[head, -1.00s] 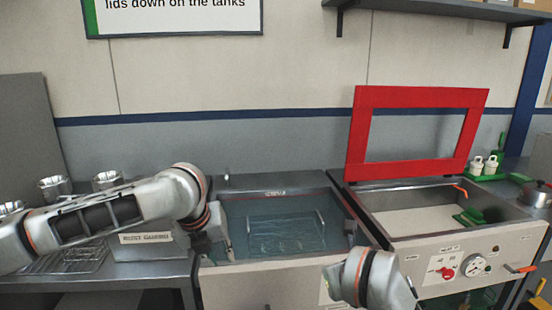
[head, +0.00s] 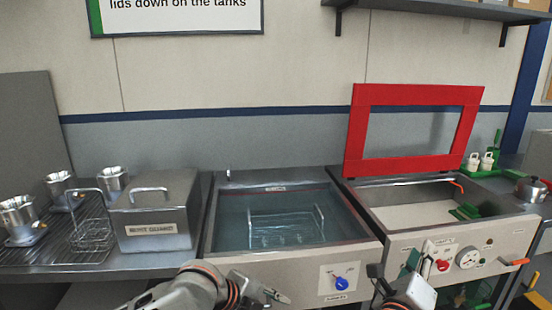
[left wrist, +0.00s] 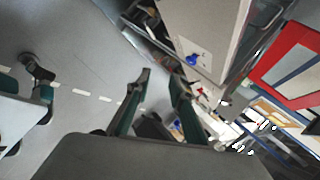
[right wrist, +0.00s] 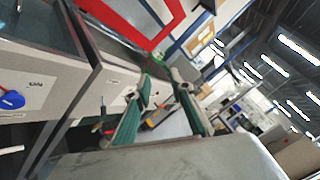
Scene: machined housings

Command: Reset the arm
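My left arm reaches in low at the front of the head view, and its gripper (head: 268,293) is in front of the left tank, partly cut off by the lower edge. In the left wrist view, the two fingers of the left gripper (left wrist: 160,80) stand apart with nothing between them. My right gripper (head: 394,270) is low in the head view, in front of the panel between the two tanks. In the right wrist view, the fingers of the right gripper (right wrist: 162,84) are apart and empty.
The left tank (head: 218,249) holds water and a wire basket (head: 286,228). The right tank (head: 395,196) has its red-framed lid (head: 362,92) raised. A metal box (head: 160,212), a wire rack (head: 40,255) and several metal housings (head: 18,216) stand at left.

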